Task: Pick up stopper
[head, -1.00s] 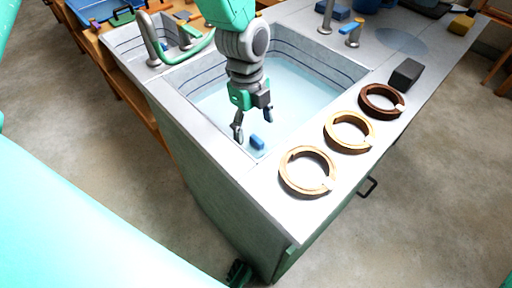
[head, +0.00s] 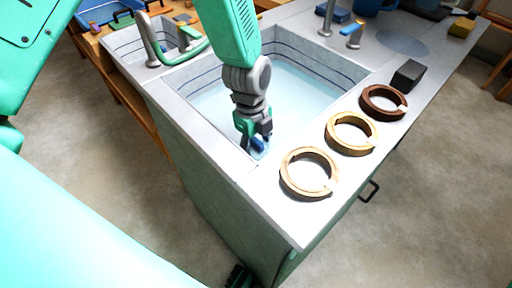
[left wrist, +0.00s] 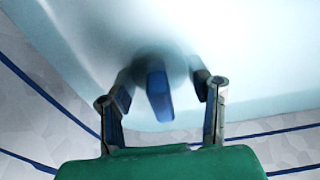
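The stopper (head: 258,145) is a small blue piece at the near corner of the sink basin, partly hidden by my gripper in the head view. In the left wrist view its upright blue tab (left wrist: 158,92) stands on a blurred round base. My left gripper (head: 256,148) is down in the basin at the stopper. Its two fingers (left wrist: 162,98) are open on either side of the tab, with a visible gap on each side. The left gripper holds nothing. My right gripper is not seen.
The sink basin (head: 316,59) holds pale water, and its walls rise close around my left gripper. Three wooden rings (head: 310,174) and a dark block (head: 408,74) lie along the right counter. A tap (head: 328,18) stands at the back.

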